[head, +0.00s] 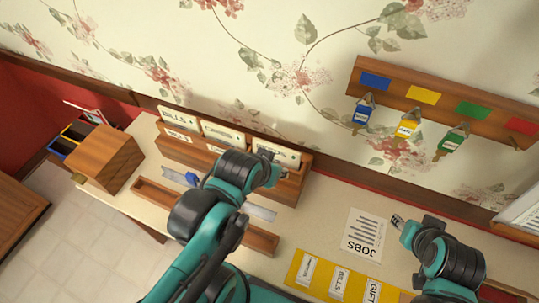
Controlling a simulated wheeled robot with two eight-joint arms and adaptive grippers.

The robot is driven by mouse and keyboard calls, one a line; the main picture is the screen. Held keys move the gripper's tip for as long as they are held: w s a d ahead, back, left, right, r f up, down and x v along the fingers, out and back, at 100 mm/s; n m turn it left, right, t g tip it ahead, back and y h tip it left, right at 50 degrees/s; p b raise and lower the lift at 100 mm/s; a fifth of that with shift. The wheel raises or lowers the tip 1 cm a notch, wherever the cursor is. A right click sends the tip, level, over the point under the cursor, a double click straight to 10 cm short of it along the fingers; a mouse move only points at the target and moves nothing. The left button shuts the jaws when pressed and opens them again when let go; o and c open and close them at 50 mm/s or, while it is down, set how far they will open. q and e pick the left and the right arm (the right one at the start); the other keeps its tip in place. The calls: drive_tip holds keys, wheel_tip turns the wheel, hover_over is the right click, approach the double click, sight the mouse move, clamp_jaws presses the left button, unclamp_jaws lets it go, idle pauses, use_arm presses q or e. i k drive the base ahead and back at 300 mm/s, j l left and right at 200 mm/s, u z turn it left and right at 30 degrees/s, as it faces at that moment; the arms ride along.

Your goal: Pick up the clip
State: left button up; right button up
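I cannot tell which is the task's clip. A small blue item (175,177) lies on the desk left of my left arm. My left gripper (268,157) is over the wooden letter holder, its fingers small and partly hidden by my wrist. My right gripper (397,220) is low over the desk, just right of the JOBS sheet. Its fingers are too small to read, and no held item shows.
The wooden rail (384,83) has a red patch at its right end with nothing hanging below. The letter holder (215,158) holds labelled cards. A JOBS sheet (363,236) and a yellow labelled strip (318,279) lie on the desk. A wooden box (105,158) stands at left.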

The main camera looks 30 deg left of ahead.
sight(191, 177)
drive_tip(key=k+u, duration=0.25)
drive_tip(key=u, duration=0.4)
drive_tip(key=j+u, duration=0.1)
drive_tip(key=u, duration=0.35)
drive_tip(key=k+j+u, duration=0.1)
drive_tip(key=u, duration=0.4)
drive_tip(key=i+j+z, duration=0.15)
drive_tip(key=j, duration=0.25)
drive_tip(key=i+j+z, duration=0.15)
drive_tip(key=j, duration=0.25)
drive_tip(key=j+z, duration=0.2)
drive_tip(key=j, duration=0.25)
drive_tip(key=z, duration=1.45)
